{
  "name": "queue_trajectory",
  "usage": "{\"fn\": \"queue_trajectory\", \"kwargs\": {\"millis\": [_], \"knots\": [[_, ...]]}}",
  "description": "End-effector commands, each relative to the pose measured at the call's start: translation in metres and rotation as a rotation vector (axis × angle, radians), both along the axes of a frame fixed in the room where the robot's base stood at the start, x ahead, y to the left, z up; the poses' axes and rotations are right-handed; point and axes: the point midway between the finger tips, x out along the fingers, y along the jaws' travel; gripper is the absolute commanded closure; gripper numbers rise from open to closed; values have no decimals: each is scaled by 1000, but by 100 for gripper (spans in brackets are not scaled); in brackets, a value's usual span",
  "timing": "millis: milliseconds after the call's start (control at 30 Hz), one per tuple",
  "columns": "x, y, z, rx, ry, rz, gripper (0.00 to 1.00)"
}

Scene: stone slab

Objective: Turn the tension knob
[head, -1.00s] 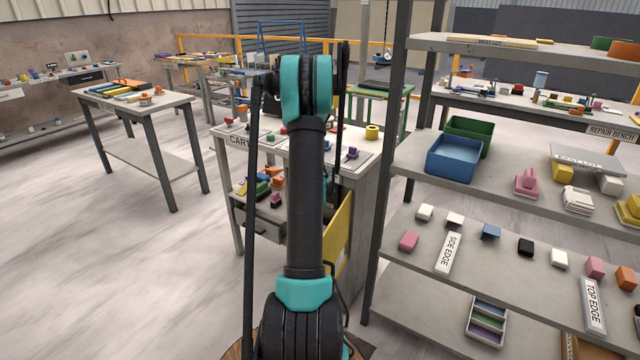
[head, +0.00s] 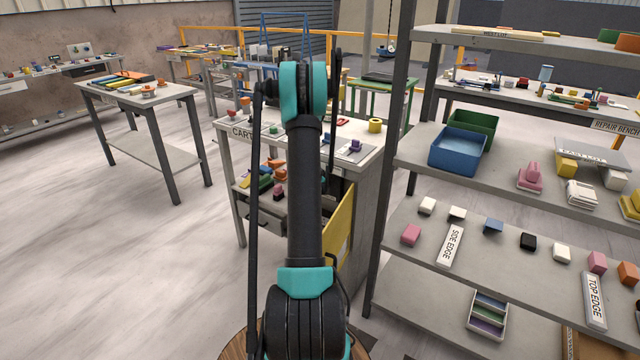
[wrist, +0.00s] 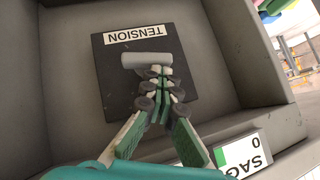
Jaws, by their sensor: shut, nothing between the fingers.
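The tension knob (wrist: 142,60) is a pale grey bar on a dark square plate (wrist: 118,82) in the wrist view. The plate bears a white TENSION label (wrist: 134,34), upside down in this view. My gripper (wrist: 160,75) is shut and empty, with its fingertips together just below the knob's right half. I cannot tell whether they touch the knob. The fingers cover part of the plate. The gripper and the knob do not show in the head view.
The plate sits inside a grey recess whose walls (wrist: 238,55) rise around it. A SAG sign (wrist: 250,158) with a green patch is at the lower right. In the head view, the cart (head: 230,125) stands behind my arm, and a loaded shelf (head: 405,160) stands close on the right.

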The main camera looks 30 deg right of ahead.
Motion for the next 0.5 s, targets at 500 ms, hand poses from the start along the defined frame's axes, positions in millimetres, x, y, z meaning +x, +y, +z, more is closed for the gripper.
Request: {"fn": "queue_trajectory", "kwargs": {"millis": [500], "knots": [[9, 4, -4, -52, 127, -1, 100]]}}
